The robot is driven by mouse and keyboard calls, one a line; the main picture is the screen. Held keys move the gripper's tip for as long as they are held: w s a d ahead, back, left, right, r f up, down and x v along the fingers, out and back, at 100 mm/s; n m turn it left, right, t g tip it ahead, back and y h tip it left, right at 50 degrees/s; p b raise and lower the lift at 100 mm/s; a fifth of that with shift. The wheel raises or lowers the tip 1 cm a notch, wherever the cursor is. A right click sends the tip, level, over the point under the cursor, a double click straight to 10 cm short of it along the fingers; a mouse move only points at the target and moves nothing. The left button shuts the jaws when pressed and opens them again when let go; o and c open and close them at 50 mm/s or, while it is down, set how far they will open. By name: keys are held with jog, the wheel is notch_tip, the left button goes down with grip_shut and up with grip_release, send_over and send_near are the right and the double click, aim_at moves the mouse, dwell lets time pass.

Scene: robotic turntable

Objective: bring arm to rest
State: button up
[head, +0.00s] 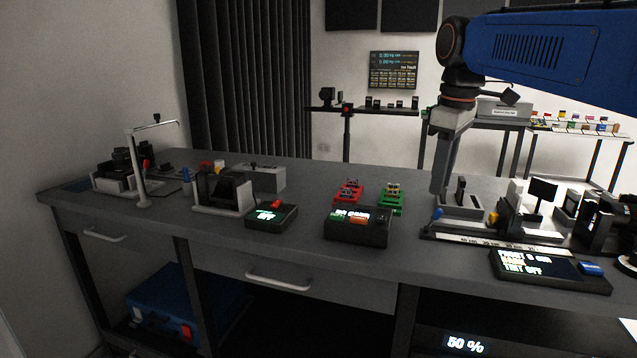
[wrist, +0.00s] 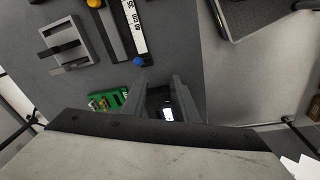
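My gripper (head: 438,190) hangs from the blue arm at the right of the head view, fingers pointing down over the bench (head: 310,200). In the wrist view, the two grey fingers (wrist: 161,80) stand apart with a gap between them. Nothing is held; a black box with a lit display (wrist: 168,112) shows through the gap from below. The tips appear just behind or beside the ruler rail (head: 490,244); their exact height above the bench is unclear.
A green block (head: 391,197), a red block (head: 348,192) and a display box (head: 357,226) sit left of my gripper. A grey slotted holder (head: 462,207) is close on its right. A lamp-like stand (head: 139,170) is far left. The bench's middle back is clear.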

jog(key=s+d+f+m+t, duration=0.1)
jog(key=s+f+m, duration=0.4)
jog(key=s+f, duration=0.6)
jog(key=s+d+f+m+t, duration=0.2)
jog(key=s+d+f+m, duration=0.1)
jog(key=s+f, duration=0.9)
notch_tip(320, 180, down, 4)
jog(key=shift+s+r+m, duration=0.1)
jog(key=shift+s+m, duration=0.1)
jog(key=shift+m, duration=0.7)
